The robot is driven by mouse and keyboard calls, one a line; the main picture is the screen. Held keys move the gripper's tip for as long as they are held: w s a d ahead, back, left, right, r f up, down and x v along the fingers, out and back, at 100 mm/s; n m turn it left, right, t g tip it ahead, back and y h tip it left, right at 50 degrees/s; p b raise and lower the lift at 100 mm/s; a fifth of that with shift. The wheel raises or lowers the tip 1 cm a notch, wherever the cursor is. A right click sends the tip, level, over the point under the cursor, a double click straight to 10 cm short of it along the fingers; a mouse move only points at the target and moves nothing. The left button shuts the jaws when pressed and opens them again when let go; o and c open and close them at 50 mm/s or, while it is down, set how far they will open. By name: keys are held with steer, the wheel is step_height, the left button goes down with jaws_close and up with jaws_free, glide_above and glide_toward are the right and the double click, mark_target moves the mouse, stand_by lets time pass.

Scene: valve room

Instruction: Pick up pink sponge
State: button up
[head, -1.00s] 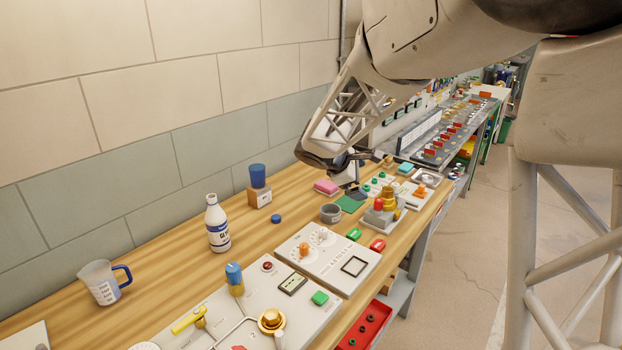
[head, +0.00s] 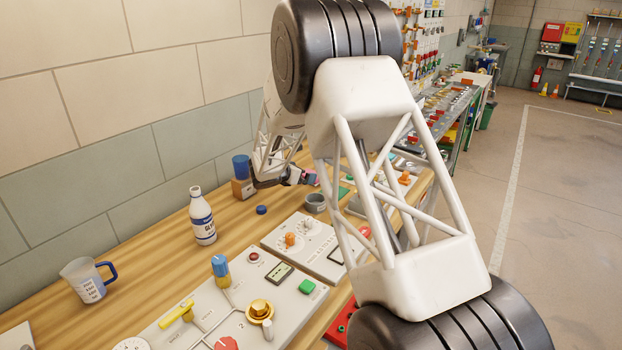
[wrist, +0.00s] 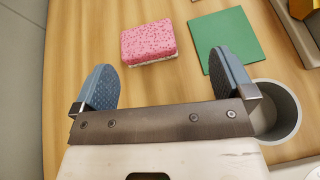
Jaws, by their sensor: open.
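The pink sponge (wrist: 148,41) lies on the wooden bench top in the wrist view, speckled pink above with a pale underside. In that view my gripper (wrist: 162,80) is open and empty, with one blue-grey finger at left and one at right. The sponge lies beyond the fingertips, between their lines and nearer the middle. In the head view only a small part of the sponge (head: 312,178) shows beside my gripper (head: 303,178); my arm hides much of that area.
A green square mat (wrist: 227,45) lies right of the sponge, partly under the right finger in view. A grey round cup (wrist: 280,112) stands close to that finger. In the head view, a blue cup on a wooden block (head: 243,187) stands left of my gripper.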

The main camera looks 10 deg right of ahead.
steer(key=shift+w+a+f+n, duration=0.3)
steer(key=shift+w+a+f, duration=0.05)
steer(key=shift+w+f, duration=0.2)
steer(key=shift+w+a+f+n, duration=0.3)
steer(key=shift+w+f, duration=0.2)
steer(key=shift+f, duration=0.05)
steer(key=shift+d, duration=0.1)
steer(key=shift+w+d+f+t, duration=0.3)
steer(key=shift+w+d+f, duration=0.15)
steer(key=shift+w+d, duration=0.4)
steer(key=shift+f, duration=0.1)
steer(key=shift+x, duration=2.5)
steer(key=shift+s+f, duration=0.1)
steer(key=shift+f, duration=0.05)
steer(key=c, duration=0.6)
